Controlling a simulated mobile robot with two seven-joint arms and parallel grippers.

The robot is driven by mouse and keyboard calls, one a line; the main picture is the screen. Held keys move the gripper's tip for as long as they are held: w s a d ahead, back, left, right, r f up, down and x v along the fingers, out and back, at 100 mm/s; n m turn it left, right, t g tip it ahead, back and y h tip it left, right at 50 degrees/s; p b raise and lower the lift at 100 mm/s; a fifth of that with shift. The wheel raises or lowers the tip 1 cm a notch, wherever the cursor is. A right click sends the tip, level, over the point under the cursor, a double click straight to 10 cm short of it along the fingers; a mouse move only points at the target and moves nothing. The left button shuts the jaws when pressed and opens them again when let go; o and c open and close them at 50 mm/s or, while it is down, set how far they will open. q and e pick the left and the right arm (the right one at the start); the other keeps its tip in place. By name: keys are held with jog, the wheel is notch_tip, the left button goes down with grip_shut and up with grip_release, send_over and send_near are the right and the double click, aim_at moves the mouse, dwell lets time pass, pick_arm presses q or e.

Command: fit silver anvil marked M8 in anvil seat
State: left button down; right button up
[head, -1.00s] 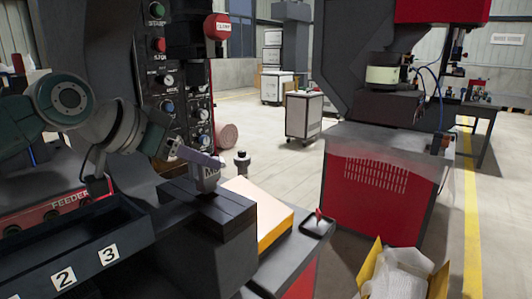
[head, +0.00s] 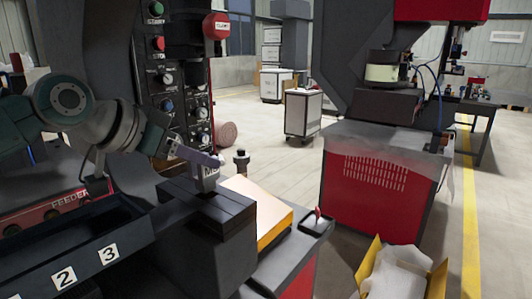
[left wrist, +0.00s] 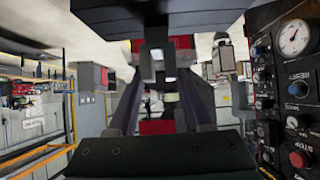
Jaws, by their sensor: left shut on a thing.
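The silver anvil (head: 209,172), with dark marking that reads as M8, is held upright by my left gripper (head: 208,158). The gripper is shut on its upper part. The anvil's lower end is at the top of a dark block (head: 228,205) on the machine's front. I cannot tell whether it touches the block or stands just above it. The anvil seat itself is not clearly visible. In the left wrist view, both of my fingers reach forward and close in around a small grey piece (left wrist: 157,57), likely the anvil. My right gripper is not in view.
A dark post (head: 241,162) stands just right of the anvil. An orange-sided box (head: 262,212) with a pale top lies beside the block. A control panel (head: 180,85) rises behind my gripper. A numbered tray (head: 75,250) runs along the front left.

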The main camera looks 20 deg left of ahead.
aim_at(198, 177)
pick_arm(q)
jog(key=shift+r, duration=0.1)
jog(key=shift+f+b, duration=1.1)
jog(key=shift+f, duration=0.6)
jog(key=shift+c, duration=2.2)
grip_release()
jog(key=shift+o, duration=0.9)
jog(key=shift+s, duration=0.1)
jog(key=v, duration=0.8)
jog(key=shift+s+a+r, duration=0.2)
jog(key=shift+s, duration=0.05)
jog(key=shift+s+a+r, duration=0.1)
jog(key=shift+s+r, duration=0.25)
jog(key=shift+s, duration=0.05)
